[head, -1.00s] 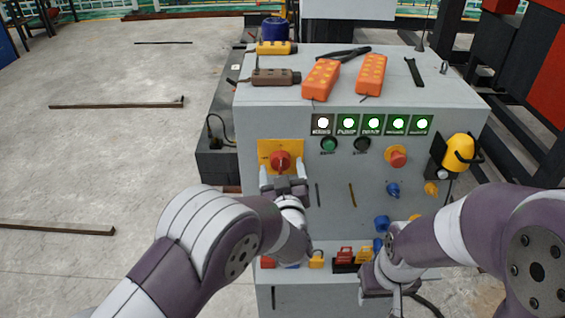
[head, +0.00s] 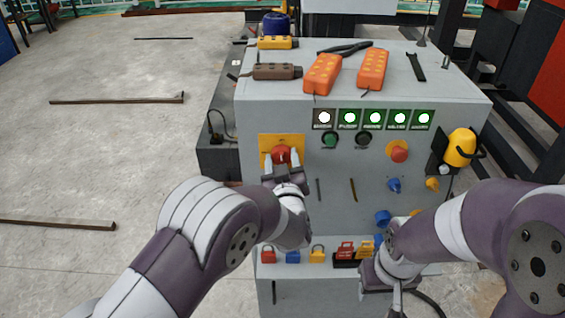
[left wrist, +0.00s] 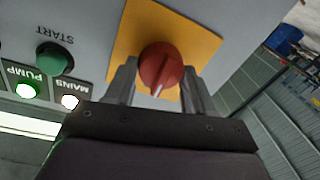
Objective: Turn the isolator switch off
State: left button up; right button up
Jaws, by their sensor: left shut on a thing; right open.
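The isolator switch is a red rotary knob (head: 281,154) on a yellow plate (head: 268,141), on the upper left of the grey cabinet's front. In the left wrist view the red knob (left wrist: 161,66) has a pale pointer mark, and its yellow plate (left wrist: 196,40) is around it. My left gripper (head: 281,160) is at the knob, one finger on each side, shut on it. In the left wrist view the left gripper (left wrist: 158,84) has its fingers either side of the knob. My right gripper (head: 381,292) is low before the cabinet's right part, its fingertips hard to see.
Lit indicators (head: 374,118) and a green START button (head: 330,139) are right of the switch. A red mushroom button (head: 399,151) is further right. Orange pendants (head: 371,69) lie on the cabinet top (head: 300,112). Coloured padlocks (head: 318,253) sit along a lower ledge.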

pick_arm(q)
jog(key=shift+a+f+n+g+h+b, duration=0.15)
jog(key=shift+n+h+b, duration=0.1)
jog(key=shift+n+b, duration=2.85)
jog(key=shift+a+n+g+h+b, duration=0.1)
jog(key=shift+n+g+h+b, duration=0.15)
jog(key=shift+n+b, duration=2.9)
jog(key=shift+a+f+n+g+h+b, duration=0.1)
jog(key=shift+n+h+b, duration=0.2)
jog(key=shift+n+b, duration=2.8)
jog(key=shift+r+m+b, duration=0.1)
jog(key=shift+m+b, duration=0.9)
jog(key=shift+m, duration=0.05)
jog(key=o, duration=1)
jog(key=shift+o, duration=0.2)
jog(key=s+r, duration=0.1)
jog(key=s, duration=1.1)
jog(key=shift+s, duration=0.35)
